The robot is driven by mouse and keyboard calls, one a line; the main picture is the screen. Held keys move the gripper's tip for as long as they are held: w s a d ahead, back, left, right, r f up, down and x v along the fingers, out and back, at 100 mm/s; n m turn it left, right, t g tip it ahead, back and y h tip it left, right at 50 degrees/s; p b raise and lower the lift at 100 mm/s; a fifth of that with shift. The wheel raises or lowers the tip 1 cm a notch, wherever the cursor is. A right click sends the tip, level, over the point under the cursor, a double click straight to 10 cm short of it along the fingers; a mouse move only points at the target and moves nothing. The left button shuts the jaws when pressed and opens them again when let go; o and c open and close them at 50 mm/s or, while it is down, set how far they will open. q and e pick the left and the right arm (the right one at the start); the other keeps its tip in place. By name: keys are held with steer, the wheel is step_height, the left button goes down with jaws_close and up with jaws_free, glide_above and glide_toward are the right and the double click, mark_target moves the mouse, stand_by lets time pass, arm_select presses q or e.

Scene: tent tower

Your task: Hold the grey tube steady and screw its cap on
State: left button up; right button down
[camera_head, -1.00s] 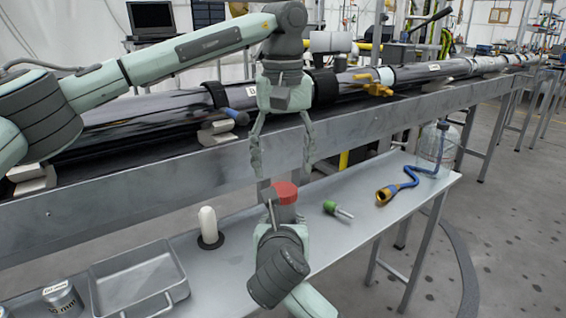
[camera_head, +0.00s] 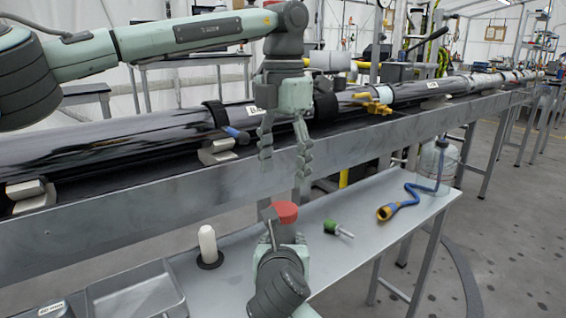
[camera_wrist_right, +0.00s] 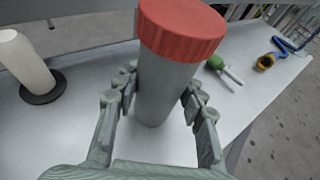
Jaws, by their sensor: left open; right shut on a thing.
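The grey tube (camera_wrist_right: 163,88) stands roughly upright with its red cap (camera_wrist_right: 181,28) on its top end. I cannot tell how tightly the cap sits. My right gripper (camera_wrist_right: 158,92) is shut on the tube's body below the cap, one finger on each side. In the head view the red cap (camera_head: 284,211) shows above the right gripper, which hides most of the tube. My left gripper (camera_head: 284,172) is open and empty, pointing down above the cap and apart from it.
A white rounded cylinder on a dark base (camera_head: 208,246), a green-handled tool (camera_head: 333,228) and a blue hose with a yellow end (camera_head: 386,212) are on the bench (camera_head: 350,255). A grey tray (camera_head: 138,292) is at left. A long steel beam (camera_head: 150,195) runs behind.

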mark_target(283, 208)
arm_select(q)
steer(key=n, duration=0.3)
steer(key=shift+r, duration=0.2)
steer(key=shift+f, duration=4.05)
steer(key=c, duration=1.2)
steer(key=o, duration=1.4)
steer(key=shift+c, duration=0.2)
steer(key=shift+r, duration=0.1)
